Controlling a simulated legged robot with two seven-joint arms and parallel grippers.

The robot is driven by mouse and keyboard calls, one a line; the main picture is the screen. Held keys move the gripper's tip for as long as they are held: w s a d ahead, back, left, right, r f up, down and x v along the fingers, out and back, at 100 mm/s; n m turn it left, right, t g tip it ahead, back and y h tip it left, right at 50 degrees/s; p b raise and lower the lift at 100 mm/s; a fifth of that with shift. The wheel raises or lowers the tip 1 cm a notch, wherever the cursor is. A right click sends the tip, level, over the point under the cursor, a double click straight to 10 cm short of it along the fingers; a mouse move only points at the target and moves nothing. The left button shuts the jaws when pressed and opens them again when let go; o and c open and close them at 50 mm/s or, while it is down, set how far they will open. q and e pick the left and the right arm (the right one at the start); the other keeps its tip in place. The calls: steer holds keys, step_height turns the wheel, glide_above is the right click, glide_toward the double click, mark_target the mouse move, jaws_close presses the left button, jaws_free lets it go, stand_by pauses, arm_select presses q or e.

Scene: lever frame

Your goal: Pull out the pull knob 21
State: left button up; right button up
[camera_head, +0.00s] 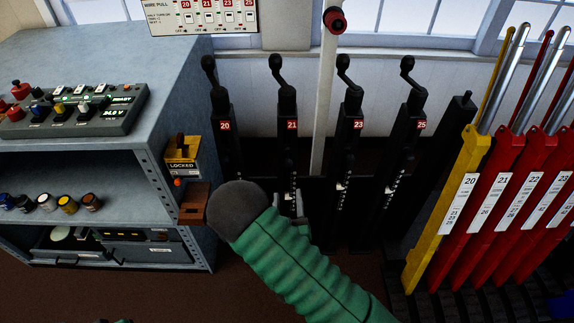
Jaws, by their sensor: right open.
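The pull knob 21 (276,63) is the black knob on a bent arm at the top of the black post with the red 21 plate. It stands between the posts marked 20 and 23. My right arm comes in from the lower right in a green sleeve. Its dark grey rounded part is in front of the lower posts 20 and 21. My right gripper (298,207) barely shows beside the lower part of post 21, well below the knob; its fingers are not clear. No gripper is on the knob. My left gripper is not in view.
Similar knobs 20 (208,64), 23 (343,62) and 25 (407,65) flank it. A white pole (325,105) with a red top stands between 21 and 23. Yellow (452,205) and red levers stand right. A grey cabinet (110,60) and yellow LOCKED box (181,152) are left.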

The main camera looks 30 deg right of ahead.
mark_target(288, 167)
steer(key=x, duration=1.5)
steer(key=shift+d+b, duration=0.2)
steer(key=shift+b, duration=0.1)
jaws_close()
stand_by(0.4)
